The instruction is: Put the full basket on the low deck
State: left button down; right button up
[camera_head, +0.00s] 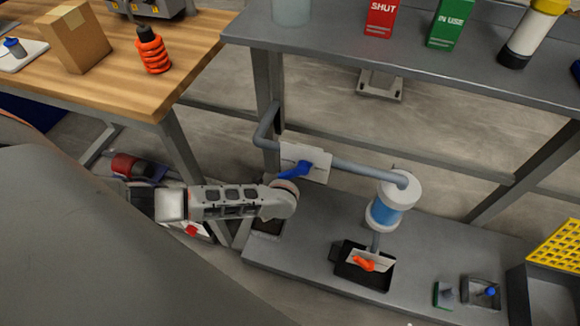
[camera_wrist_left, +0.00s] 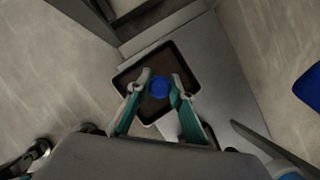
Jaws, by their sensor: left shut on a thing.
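The full basket (camera_wrist_left: 185,62) is a dark square box with brown contents and a blue knob (camera_wrist_left: 160,86) in its middle. In the left wrist view my left gripper (camera_wrist_left: 162,82) is shut on that knob. In the head view the basket (camera_head: 267,229) shows partly beneath my left gripper (camera_head: 280,208), at the left end of the grey low deck (camera_head: 310,255). I cannot tell whether its base touches the deck. The fingertips are mostly hidden in the head view. My right gripper is in neither view.
A pipe with a blue-handled valve (camera_head: 296,169) runs behind the arm to a white and blue housing (camera_head: 385,210). A black tray (camera_head: 350,272) with an orange-handled piece stands further right on the deck. A smaller box with a blue knob (camera_head: 482,291) sits at the right end.

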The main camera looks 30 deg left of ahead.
pick_arm(q)
jog(key=shift+a+f, duration=0.1)
jog(key=shift+f, duration=0.3)
jog(key=f, duration=0.1)
jog(key=f+b, duration=0.1)
jog(key=f, duration=0.1)
jog(key=shift+s+f+m+b, duration=0.15)
jog(key=shift+s+m+b, duration=0.15)
jog(key=shift+b, duration=0.1)
notch_tip(320, 180, down, 17)
jog(key=b, duration=0.8)
jog(key=shift+w+b, duration=0.15)
jog(key=shift+b, duration=0.2)
jog(key=shift+w+r, duration=0.25)
jog(key=shift+r, duration=0.05)
jog(key=c, duration=1.8)
grip_release()
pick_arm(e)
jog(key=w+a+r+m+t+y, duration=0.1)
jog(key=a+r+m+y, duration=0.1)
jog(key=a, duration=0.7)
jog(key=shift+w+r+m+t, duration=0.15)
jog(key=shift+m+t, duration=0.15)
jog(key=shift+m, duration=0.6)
